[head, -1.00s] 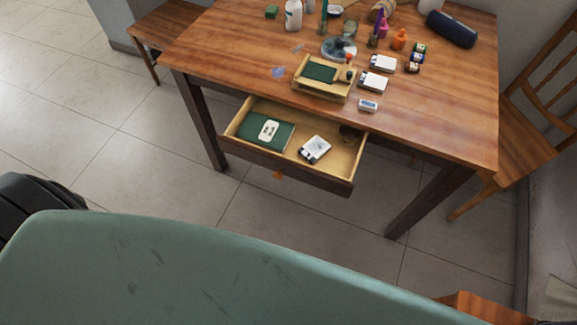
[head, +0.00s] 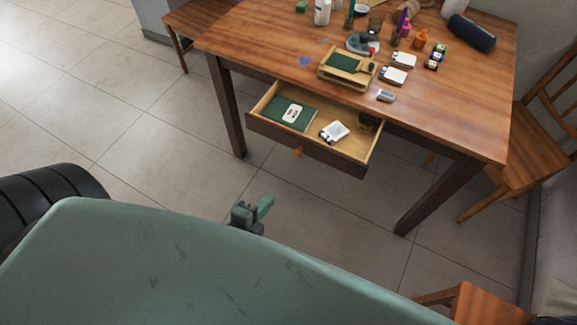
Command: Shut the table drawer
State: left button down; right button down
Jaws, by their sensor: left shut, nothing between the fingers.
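The wooden table (head: 290,38) stands ahead with its drawer (head: 318,152) pulled out towards me. The drawer has a dark front with an orange-brown knob (head: 298,152). Inside lie a green notebook (head: 277,110) with a pale label, a white and dark item (head: 334,131) and a small dark round pot (head: 369,121). My left gripper (head: 265,206) is shut and empty, in front of and below the drawer, apart from it. Its wrist is partly hidden behind my teal body panel. My right gripper is not in view.
A wooden tray (head: 346,68), white boxes (head: 393,75), bottles and a dark blue case (head: 471,32) stand on the tabletop. A chair (head: 520,150) is at the right, a stool (head: 480,303) at lower right. Tiled floor before the drawer is clear.

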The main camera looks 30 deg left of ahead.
pick_arm(q)
notch_tip(320, 180, up, 6)
jog(key=m+t, duration=0.1)
jog(key=m, duration=0.1)
send_near(296, 153)
jog(key=x, duration=0.6)
jog(key=shift+s+f+p, duration=0.1)
jog(key=shift+f+p, duration=0.05)
jog(key=shift+p, duration=0.15)
jog(key=shift+w+f, duration=0.1)
jog(key=shift+w, duration=0.25)
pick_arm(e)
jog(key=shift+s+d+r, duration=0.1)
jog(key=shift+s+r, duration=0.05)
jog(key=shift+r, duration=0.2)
pick_arm(q)
jog(key=shift+w, duration=0.1)
